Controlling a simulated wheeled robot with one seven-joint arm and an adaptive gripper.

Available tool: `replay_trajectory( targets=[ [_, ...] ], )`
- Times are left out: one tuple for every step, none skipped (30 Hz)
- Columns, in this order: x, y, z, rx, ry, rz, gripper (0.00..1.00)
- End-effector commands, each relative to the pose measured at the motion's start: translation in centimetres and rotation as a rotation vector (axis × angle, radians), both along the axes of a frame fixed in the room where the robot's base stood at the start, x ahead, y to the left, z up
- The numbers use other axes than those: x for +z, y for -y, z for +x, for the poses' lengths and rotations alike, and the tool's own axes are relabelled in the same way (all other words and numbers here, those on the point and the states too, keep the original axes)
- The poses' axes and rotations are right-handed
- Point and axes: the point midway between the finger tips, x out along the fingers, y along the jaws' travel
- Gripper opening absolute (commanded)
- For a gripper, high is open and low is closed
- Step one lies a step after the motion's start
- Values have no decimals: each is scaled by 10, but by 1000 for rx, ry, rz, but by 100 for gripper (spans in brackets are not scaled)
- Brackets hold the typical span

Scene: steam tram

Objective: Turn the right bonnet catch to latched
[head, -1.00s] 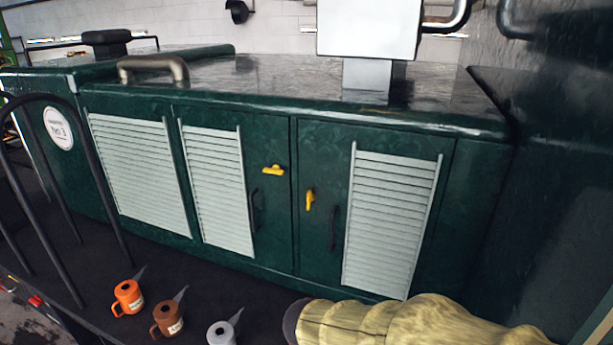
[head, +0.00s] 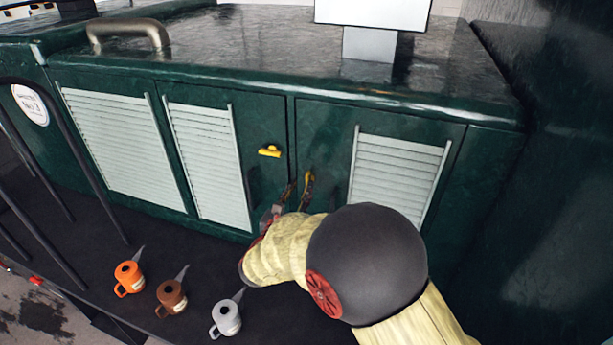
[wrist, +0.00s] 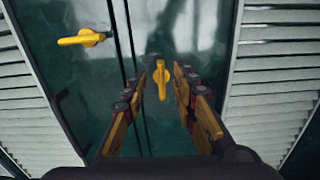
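The right bonnet catch (wrist: 160,78) is a yellow handle on the dark green right door. It stands about vertical in the wrist view. My gripper (wrist: 161,86) is open, with one finger on each side of this catch and a visible gap on both sides. In the head view my gripper (head: 297,188) is at the right door, and its fingers partly cover the catch (head: 309,175). The left bonnet catch (wrist: 82,39) is yellow and lies roughly horizontal on the left door; it also shows in the head view (head: 270,151).
An orange can (head: 129,278), a brown can (head: 171,298) and a grey can (head: 226,318) stand on the dark floor at left. Pale louvre panels (head: 398,175) flank the catches. A black railing (head: 62,170) stands at far left.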

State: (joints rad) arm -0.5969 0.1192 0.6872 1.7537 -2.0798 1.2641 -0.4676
Motion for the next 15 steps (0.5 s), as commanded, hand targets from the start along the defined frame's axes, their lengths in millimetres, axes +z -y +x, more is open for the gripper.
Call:
replay_trajectory(
  targets=[
    [0, 6, 8, -5, -2, 0, 28],
    [0, 7, 12, -4, -2, 1, 28],
    [1, 9, 19, -4, -2, 1, 28],
    [1, 11, 23, -5, -2, 1, 28],
    [1, 13, 27, -5, -2, 1, 28],
    [1, 15, 32, -5, -2, 1, 28],
    [1, 17, 36, -4, -2, 2, 28],
    [1, 18, 40, -4, -2, 1, 28],
    [0, 19, 44, -4, -3, 1, 28],
    [0, 20, 46, -3, -2, 2, 28],
    [1, 21, 48, -3, -2, 2, 28],
    [1, 22, 51, -3, -1, 3, 28],
    [0, 23, 52, -3, -2, 2, 28],
    [0, 23, 54, -3, -2, 2, 28],
    [0, 24, 54, -3, -2, 2, 28]
  ],
)
